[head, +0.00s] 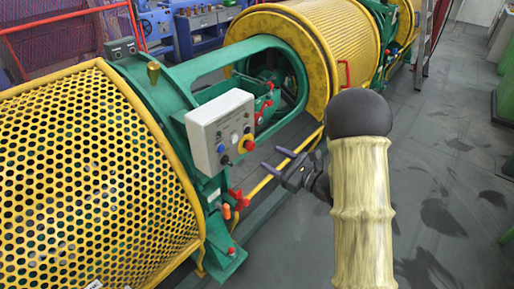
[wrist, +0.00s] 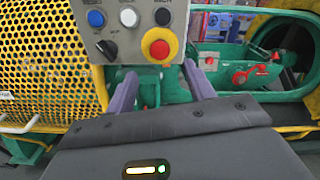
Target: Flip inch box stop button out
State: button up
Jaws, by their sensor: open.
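The inch box (head: 220,130) is a light grey control box on the green machine frame, left of my gripper in the head view. Its stop button (wrist: 160,48) is a red mushroom head on a yellow collar at the box's lower right; it also shows small in the head view (head: 249,145). My gripper (head: 276,160) is open and empty, its two fingers pointing at the box with a gap before it. In the wrist view the gripper (wrist: 160,72) has its fingers to either side of and below the button. I cannot tell whether the button is pressed in or out.
On the box are a black selector knob (wrist: 106,48), a blue button (wrist: 95,18) and a white button (wrist: 128,17). A perforated yellow guard (head: 90,165) stands left, and a yellow drum (head: 300,45) behind. The grey floor (head: 450,160) at right is clear.

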aim_at(253, 148)
jog(key=p+x, duration=0.1)
jog(key=x, duration=0.6)
jog(key=shift+w+a, duration=0.1)
jog(key=shift+a, duration=0.1)
